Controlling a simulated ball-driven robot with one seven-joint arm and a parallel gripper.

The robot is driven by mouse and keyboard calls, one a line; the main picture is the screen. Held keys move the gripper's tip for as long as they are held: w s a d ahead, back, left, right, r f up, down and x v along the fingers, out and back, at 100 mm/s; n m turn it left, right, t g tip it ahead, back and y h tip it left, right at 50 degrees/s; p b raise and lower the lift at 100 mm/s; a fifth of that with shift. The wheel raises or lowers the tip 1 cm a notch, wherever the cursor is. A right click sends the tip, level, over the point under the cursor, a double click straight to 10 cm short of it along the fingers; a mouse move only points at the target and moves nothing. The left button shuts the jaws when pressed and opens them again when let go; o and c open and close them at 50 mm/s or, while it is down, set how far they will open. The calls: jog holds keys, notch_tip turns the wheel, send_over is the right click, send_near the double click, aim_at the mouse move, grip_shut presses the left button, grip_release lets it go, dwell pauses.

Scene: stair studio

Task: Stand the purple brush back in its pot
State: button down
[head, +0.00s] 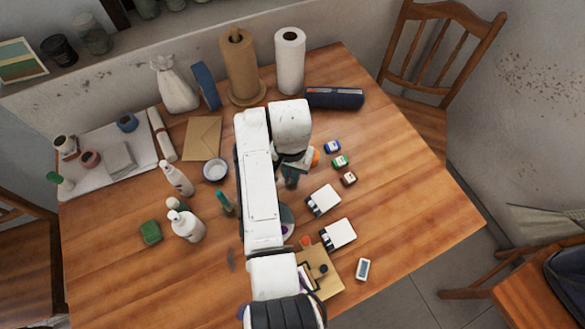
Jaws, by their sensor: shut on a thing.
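My gripper (291,183) is at the middle of the table, under the white end of my arm. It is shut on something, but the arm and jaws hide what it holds. I cannot make out the purple brush for certain. A small purple patch (288,231) shows at the right edge of my arm, by a grey round thing (287,213) that the arm partly covers. I cannot tell whether this patch is part of the brush. I cannot pick out the pot with certainty. An orange thing (315,157) shows just right of the gripper, partly hidden.
White bottles (188,226), a green sponge (150,232) and a small white bowl (215,170) stand left. Paper rolls (290,60) stand behind.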

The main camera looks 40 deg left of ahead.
jog(key=c, duration=1.1)
grip_release()
notch_tip(320, 180, up, 12)
jog(key=shift+r+b, duration=0.1)
jog(key=shift+b, duration=0.4)
jog(key=shift+d, duration=0.1)
